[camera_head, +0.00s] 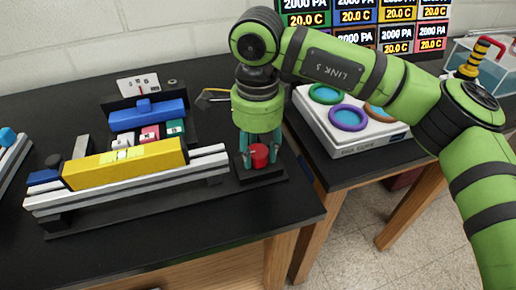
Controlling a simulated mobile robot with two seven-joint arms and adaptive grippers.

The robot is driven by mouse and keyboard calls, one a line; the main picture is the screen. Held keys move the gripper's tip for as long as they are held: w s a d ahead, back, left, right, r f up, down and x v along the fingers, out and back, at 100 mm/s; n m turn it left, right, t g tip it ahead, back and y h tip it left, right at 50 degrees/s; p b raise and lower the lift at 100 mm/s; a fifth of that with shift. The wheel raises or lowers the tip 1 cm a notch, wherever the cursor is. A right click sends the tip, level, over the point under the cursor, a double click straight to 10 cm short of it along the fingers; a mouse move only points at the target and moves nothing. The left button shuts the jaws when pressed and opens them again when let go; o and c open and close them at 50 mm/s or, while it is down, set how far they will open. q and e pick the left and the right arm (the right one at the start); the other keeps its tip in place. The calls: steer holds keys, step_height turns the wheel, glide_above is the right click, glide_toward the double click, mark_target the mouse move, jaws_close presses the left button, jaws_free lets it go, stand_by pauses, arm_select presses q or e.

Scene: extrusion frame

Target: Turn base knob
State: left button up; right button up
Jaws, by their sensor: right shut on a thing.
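A red knob (259,156) stands on a small black base (276,174) near the right front corner of the black table, at the right end of the extrusion frame (130,188). My right gripper (259,152) points straight down over it, with its teal fingers on either side of the knob, shut on it. The green right arm comes in from the right. My left gripper is not in view.
A long yellow block (125,164) lies on the frame's light rails, with a blue block (147,115) behind. A white device (350,118) with coloured rings stands on the table at right. A gap separates the two tables.

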mark_target(257, 152)
steer(key=o, duration=1.1)
steer(key=shift+a, duration=0.1)
steer(key=shift+o, duration=0.2)
step_height(257, 152, up, 12)
steer(key=shift+s+f, duration=0.1)
